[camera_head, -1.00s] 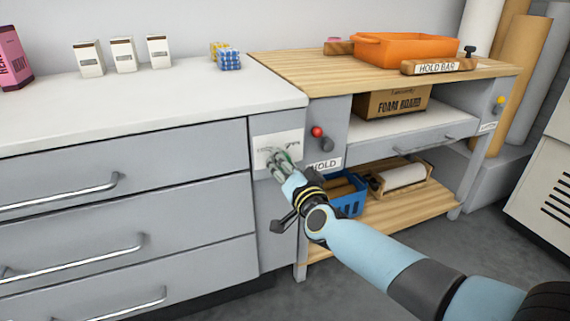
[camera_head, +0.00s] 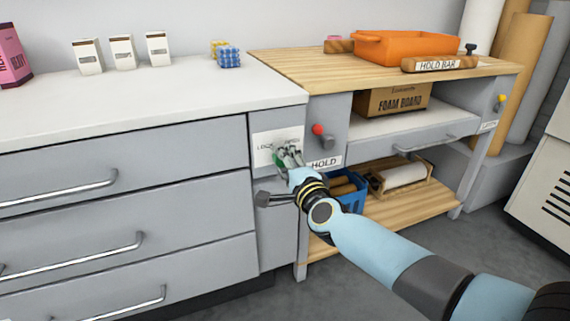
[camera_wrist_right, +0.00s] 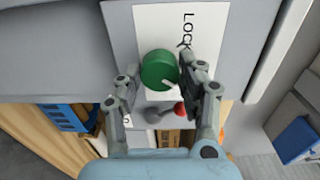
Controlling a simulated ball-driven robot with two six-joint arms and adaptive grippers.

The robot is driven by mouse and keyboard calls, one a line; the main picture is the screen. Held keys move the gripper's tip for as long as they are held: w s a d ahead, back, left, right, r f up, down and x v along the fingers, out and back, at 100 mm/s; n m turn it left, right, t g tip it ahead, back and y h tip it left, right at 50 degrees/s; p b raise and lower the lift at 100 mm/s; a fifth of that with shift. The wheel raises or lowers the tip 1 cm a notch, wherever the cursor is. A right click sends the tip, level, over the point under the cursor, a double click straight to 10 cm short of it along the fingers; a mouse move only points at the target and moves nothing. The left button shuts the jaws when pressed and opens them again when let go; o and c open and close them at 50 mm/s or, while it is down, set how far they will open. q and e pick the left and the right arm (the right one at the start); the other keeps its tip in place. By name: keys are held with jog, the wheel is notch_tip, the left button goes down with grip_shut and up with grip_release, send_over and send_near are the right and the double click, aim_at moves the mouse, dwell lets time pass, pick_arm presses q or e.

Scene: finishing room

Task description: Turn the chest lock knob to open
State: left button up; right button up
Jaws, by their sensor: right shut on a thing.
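The green lock knob (camera_wrist_right: 158,70) sits on a white plate (camera_wrist_right: 170,25) marked LOCK on the grey chest front. A pale pointer mark shows at the knob's edge in the right wrist view. In the head view the knob (camera_head: 278,161) is small and partly hidden by my right gripper (camera_head: 288,156). My right gripper (camera_wrist_right: 160,78) is shut on the knob, with one finger on each side of it. My left gripper is not in view.
A red ball knob (camera_head: 318,129) and a grey knob (camera_head: 326,143) sit close to the right, above a HOLD label (camera_head: 325,163). A wooden-topped bench (camera_head: 290,62) with an orange tray (camera_head: 405,48) adjoins. Drawer handles (camera_head: 75,188) stick out at left.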

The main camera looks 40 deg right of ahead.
jog(key=shift+f+m, duration=0.1)
jog(key=shift+m, duration=0.7)
jog(key=o, duration=1.1)
jog(key=shift+o, duration=0.2)
jog(key=v, duration=1.2)
jog(key=shift+s+d, duration=0.1)
